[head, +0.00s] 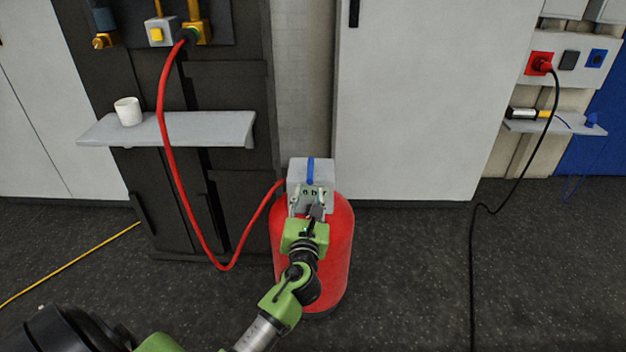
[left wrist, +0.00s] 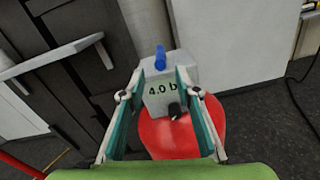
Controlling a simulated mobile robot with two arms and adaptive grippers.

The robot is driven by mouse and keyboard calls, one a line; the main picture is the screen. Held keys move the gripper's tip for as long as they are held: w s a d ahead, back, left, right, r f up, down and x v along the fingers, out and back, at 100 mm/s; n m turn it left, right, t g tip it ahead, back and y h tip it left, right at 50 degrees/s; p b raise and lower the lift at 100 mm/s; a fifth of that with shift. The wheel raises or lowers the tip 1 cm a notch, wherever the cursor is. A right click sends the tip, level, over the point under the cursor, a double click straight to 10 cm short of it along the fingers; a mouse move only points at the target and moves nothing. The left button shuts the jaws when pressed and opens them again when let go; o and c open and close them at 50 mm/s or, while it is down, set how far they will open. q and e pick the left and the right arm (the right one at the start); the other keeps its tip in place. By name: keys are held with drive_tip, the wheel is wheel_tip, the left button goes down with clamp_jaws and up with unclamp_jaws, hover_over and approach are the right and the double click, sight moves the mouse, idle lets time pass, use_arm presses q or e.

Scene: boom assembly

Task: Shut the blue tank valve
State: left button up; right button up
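The red tank (head: 340,235) stands on the floor with a grey box (head: 298,172) on top. The blue valve handle (head: 310,168) lies along the top of the box, running from back to front. In the left wrist view the blue handle (left wrist: 160,58) stands out above the box front (left wrist: 158,100), which reads "4.0 b". My left gripper (head: 308,200) is in front of the box, its fingertips near the front face. In the left wrist view its two fingers are apart with nothing held between them; whether they touch the box I cannot tell. My right gripper is out of view.
A red hose (head: 165,110) runs from the dark cabinet's fitting down to the tank's left side. A grey shelf (head: 180,132) holds a white mug (head: 128,111). A black cable (head: 505,195) hangs at the right.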

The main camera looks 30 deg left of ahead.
sight(311, 171)
use_arm(q)
drive_tip(key=b+x, duration=0.1)
drive_tip(key=x, duration=0.6)
drive_tip(key=shift+w+a+f, duration=0.1)
drive_tip(key=shift+w+a, duration=0.1)
drive_tip(key=shift+w, duration=0.05)
drive_tip(key=shift+w+a, duration=0.25)
drive_tip(key=shift+w, duration=0.15)
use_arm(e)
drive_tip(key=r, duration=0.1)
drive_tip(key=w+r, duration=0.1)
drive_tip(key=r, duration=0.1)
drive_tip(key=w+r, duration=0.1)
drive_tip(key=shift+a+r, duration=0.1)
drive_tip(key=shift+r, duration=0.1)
use_arm(q)
clamp_jaws()
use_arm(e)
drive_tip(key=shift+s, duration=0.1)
